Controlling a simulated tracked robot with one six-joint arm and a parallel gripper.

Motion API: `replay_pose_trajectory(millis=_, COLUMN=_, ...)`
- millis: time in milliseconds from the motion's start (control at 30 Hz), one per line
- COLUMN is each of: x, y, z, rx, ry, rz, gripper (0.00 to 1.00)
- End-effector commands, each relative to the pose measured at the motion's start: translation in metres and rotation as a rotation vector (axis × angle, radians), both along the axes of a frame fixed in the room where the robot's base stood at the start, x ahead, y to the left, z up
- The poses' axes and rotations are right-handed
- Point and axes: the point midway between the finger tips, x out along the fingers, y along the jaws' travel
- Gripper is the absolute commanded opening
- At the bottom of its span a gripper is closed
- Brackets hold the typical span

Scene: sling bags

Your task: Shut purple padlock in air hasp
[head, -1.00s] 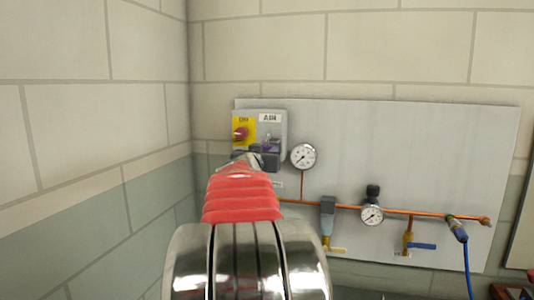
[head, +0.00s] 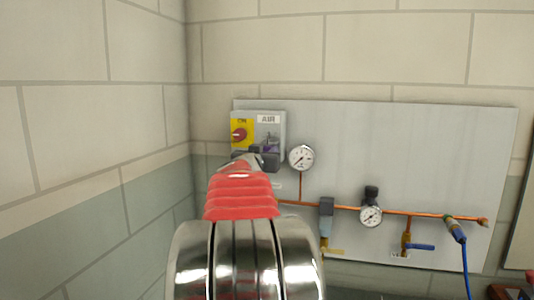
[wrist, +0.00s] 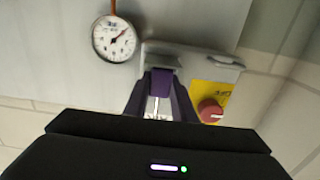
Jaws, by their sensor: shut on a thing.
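The grey isolator box (head: 274,124) labelled AIR, with a yellow plate and red knob (head: 239,134), is on the panel's upper left. It appears inverted in the wrist view (wrist: 205,60). The purple padlock (wrist: 162,82) is between my gripper's fingers (wrist: 160,105) in the wrist view, in front of the box. My gripper (head: 258,158) is shut on it. In the head view only a small purple patch shows beside the gripper, against the box. The shackle and hasp are not clear, so I cannot tell whether the shackle passes through the hasp or is closed.
A pressure gauge (head: 301,157) sits just right of the box, close to my gripper. Copper pipe (head: 340,208) runs along the panel with a second gauge (head: 371,215), valves and a blue hose (head: 464,262). A block wall (head: 95,130) is close on the left.

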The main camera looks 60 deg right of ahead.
Motion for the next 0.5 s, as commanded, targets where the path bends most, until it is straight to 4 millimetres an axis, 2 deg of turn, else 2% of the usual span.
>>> replay_pose_trajectory(millis=467, x=-0.0001, y=0.0001, z=-0.0024, rx=-0.001, ry=0.0, rz=0.0, gripper=0.0)
replay_pose_trajectory(millis=500, x=-0.0001, y=0.0001, z=-0.0024, rx=-0.001, ry=0.0, rz=0.0, gripper=0.25)
